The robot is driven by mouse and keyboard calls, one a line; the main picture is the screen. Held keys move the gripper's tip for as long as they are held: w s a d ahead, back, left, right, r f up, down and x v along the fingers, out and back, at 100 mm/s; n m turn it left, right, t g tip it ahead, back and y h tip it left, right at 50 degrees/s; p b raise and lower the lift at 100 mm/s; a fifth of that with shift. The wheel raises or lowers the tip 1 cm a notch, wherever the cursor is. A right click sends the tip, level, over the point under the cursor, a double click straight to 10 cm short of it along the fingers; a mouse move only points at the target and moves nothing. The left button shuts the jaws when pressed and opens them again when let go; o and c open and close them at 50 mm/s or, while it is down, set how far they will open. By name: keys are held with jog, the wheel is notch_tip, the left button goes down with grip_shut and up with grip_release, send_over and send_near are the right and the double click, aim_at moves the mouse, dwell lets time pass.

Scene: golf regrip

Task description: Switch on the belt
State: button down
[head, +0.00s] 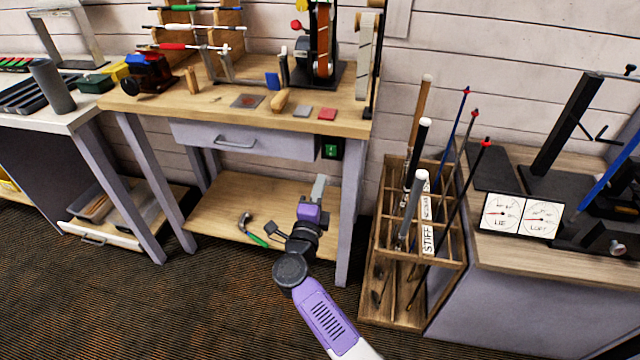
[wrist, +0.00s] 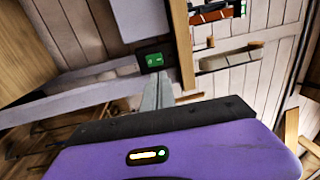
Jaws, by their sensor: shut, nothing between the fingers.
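The belt machine (head: 322,45) stands at the back of the wooden workbench, with an upright brown belt and a red knob beside it. A small black switch box with a green face (head: 331,149) is fixed under the bench top, right of the drawer. The green switch also shows in the wrist view (wrist: 154,59), just beyond my fingertips. My gripper (head: 319,184) is shut and empty, below and slightly left of the switch in the head view. Its fingers (wrist: 158,92) point toward the switch. I cannot tell the exact gap, but no contact is clear.
The drawer (head: 240,141) and a bench leg (head: 351,205) flank the switch. A wooden rack (head: 375,290) of club shafts stands right of the bench. A lower shelf (head: 215,215) holds a green-handled tool (head: 256,240). Open carpet lies in front.

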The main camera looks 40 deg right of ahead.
aim_at(331, 147)
jog(key=b+x, duration=0.1)
jog(key=x, duration=0.9)
jog(key=shift+d+b, duration=0.15)
jog(key=shift+b, duration=0.25)
jog(key=shift+w+d+r, duration=0.1)
jog(key=shift+w+d, duration=0.2)
jog(key=shift+d, duration=0.05)
jog(key=shift+w+d+r, duration=0.1)
jog(key=shift+r, duration=0.05)
